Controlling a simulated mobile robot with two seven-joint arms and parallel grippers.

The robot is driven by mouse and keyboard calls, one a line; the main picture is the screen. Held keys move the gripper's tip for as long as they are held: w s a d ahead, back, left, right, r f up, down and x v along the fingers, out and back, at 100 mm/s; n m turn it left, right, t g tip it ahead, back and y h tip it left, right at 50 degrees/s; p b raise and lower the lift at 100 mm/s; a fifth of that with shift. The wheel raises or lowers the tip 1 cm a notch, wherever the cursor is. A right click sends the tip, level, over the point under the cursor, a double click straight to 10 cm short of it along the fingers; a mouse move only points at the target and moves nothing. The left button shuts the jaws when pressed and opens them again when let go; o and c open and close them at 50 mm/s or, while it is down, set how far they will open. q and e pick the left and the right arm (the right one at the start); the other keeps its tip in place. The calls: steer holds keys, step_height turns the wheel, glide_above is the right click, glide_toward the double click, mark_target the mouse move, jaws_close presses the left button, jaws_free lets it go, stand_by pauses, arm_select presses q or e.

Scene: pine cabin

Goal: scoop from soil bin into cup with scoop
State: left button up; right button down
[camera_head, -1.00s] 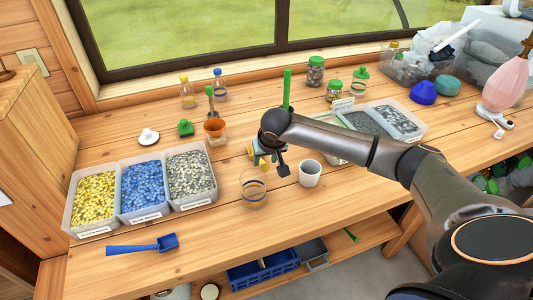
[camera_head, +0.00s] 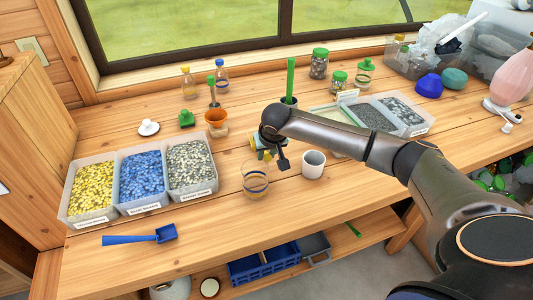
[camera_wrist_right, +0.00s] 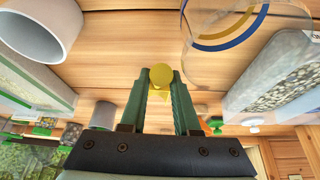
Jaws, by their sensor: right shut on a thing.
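My right gripper (camera_head: 262,150) is above the table's middle, mostly hidden under its own wrist. In the right wrist view its green fingers (camera_wrist_right: 160,88) are shut on a small yellow thing (camera_wrist_right: 161,74); whether it is part of a scoop I cannot tell. A white cup (camera_head: 313,165) stands just right of the gripper, and a clear striped glass (camera_head: 255,182) stands in front of it. A blue scoop (camera_head: 165,233) lies at the front left, apart from the gripper. A bin of dark grains (camera_head: 372,116), possibly the soil, is at the right, partly behind my arm.
Bins of yellow (camera_head: 92,190), blue (camera_head: 142,178) and pale grey (camera_head: 190,163) grains stand at the left. A grey gravel bin (camera_head: 403,110) is at the right. An orange funnel (camera_head: 216,117) and a green-handled tool (camera_head: 290,75) stand behind the gripper. The front centre is clear.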

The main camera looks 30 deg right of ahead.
steer(key=shift+r, duration=0.1)
step_height(320, 180, up, 4)
steer(key=p, duration=0.4)
steer(key=shift+f, duration=0.2)
steer(key=shift+r+b, duration=0.2)
steer(key=shift+b, duration=0.2)
steer(key=shift+r, duration=0.95)
steer(key=shift+d, duration=0.1)
